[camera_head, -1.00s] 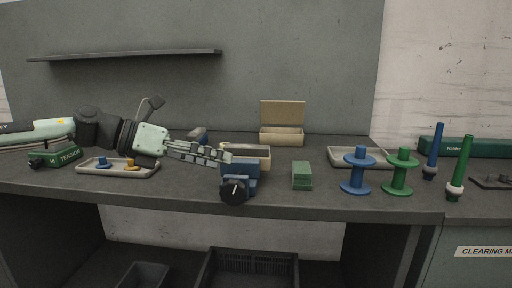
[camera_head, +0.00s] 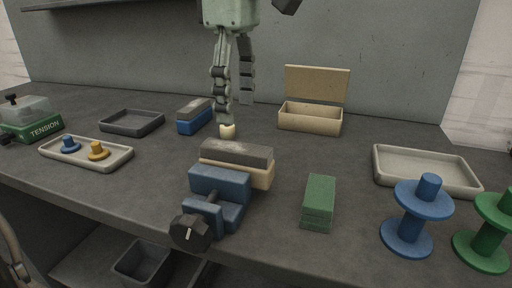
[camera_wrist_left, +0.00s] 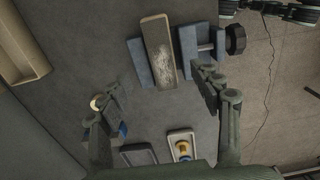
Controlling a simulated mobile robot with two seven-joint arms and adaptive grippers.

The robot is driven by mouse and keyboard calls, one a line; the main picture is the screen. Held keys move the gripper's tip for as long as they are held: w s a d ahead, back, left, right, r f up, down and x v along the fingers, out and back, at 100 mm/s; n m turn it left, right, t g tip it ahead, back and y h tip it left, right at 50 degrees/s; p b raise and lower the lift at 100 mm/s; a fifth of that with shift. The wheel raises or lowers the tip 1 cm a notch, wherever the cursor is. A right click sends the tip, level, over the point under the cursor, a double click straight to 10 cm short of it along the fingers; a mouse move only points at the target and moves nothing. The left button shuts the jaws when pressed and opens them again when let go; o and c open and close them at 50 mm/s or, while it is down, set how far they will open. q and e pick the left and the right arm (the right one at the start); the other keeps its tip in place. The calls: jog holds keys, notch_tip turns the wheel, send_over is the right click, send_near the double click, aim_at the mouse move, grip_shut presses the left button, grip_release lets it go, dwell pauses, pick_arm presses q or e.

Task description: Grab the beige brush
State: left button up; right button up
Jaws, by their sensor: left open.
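The beige brush (camera_head: 262,177), a beige block with worn grey bristles on top, lies between the blue jaws of a small vise (camera_head: 220,184). In the left wrist view the brush (camera_wrist_left: 158,50) shows from above, with a blue jaw on each side. My left gripper (camera_head: 236,114) points down behind the brush, open and apart from it. In the left wrist view its fingers (camera_wrist_left: 157,86) are spread, with the brush's end ahead between them. Part of what seems my right gripper (camera_wrist_left: 275,10) shows at that view's top right; its fingers are unclear.
A small cream piece (camera_head: 227,132) is by one left fingertip; contact is unclear. A blue brush (camera_head: 194,117) lies behind left. An open beige box (camera_head: 310,119), green block (camera_head: 319,202), pale tray (camera_head: 425,171) and blue spool (camera_head: 408,236) are rightward. The bobbin tray (camera_head: 118,159) is left.

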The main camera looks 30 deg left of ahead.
aim_at(236, 147)
pick_arm(q)
jog(key=shift+f, duration=0.4)
jog(key=f, duration=0.2)
jog(key=shift+s+a+f, duration=0.1)
jog(key=shift+s+f, duration=0.2)
jog(key=shift+f, duration=0.05)
notch_tip(236, 147, down, 4)
jog(key=shift+w+a, duration=0.1)
jog(key=shift+w, duration=0.05)
pick_arm(e)
jog(key=s+f, duration=0.2)
jog(key=shift+s+d+f, duration=0.1)
jog(key=shift+s+f, duration=0.1)
jog(key=shift+s, duration=0.2)
pick_arm(q)
jog(key=shift+c, duration=0.6)
jog(key=c, duration=1.2)
